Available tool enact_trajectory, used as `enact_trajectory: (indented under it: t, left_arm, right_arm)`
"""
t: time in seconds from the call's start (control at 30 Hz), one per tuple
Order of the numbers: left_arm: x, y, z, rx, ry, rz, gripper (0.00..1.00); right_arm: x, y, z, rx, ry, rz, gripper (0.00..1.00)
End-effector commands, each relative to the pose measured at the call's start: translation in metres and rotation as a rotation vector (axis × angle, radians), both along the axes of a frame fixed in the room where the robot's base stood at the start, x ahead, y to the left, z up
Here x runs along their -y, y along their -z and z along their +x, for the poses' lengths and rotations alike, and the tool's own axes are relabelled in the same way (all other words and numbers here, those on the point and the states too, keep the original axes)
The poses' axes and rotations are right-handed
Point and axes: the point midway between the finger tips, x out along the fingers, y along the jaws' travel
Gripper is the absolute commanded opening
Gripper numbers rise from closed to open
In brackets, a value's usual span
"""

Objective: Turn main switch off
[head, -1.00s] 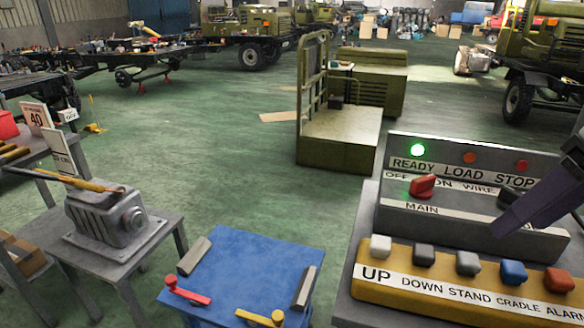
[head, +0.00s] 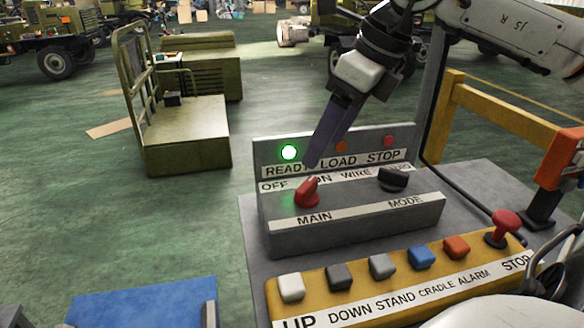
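The main switch is a red knob (head: 307,192) on the grey control panel (head: 350,236), above the MAIN label. OFF is printed to its upper left and ON to its upper right. The knob appears turned toward ON. My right gripper (head: 312,160) comes down from the upper right, its dark fingers pointing at the knob. The fingertips appear just above the knob, and contact is unclear. The fingers overlap in this view, so their opening is hidden. My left gripper is not in view.
The green READY lamp (head: 289,153) is lit. A black MODE knob (head: 393,178) sits right of the main switch. In front is a yellow button box (head: 400,292) with several coloured buttons and a red mushroom STOP button (head: 503,226). A blue surface (head: 140,308) is at lower left.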

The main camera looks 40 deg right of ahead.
Motion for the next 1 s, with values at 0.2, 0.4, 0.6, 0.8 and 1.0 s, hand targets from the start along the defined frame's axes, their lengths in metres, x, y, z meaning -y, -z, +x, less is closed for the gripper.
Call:
enact_trajectory:
  t: [0.2,0.4,0.6,0.8,1.0]
  left_arm:
    - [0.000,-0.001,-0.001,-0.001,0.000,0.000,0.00]
    - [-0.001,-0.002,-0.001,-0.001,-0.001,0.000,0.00]
    - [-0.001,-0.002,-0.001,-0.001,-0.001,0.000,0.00]
    - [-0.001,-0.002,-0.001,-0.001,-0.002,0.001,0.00]
    - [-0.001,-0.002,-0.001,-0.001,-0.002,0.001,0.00]
  right_arm:
    - [-0.004,0.035,0.012,-0.006,-0.002,0.001,0.66]
    - [-0.008,0.069,0.025,-0.006,0.000,-0.001,0.66]
    - [-0.009,0.086,0.033,-0.003,0.000,-0.002,0.66]
    - [-0.010,0.090,0.035,0.000,0.000,-0.001,0.66]
    - [-0.010,0.089,0.035,0.000,0.000,-0.001,0.59]
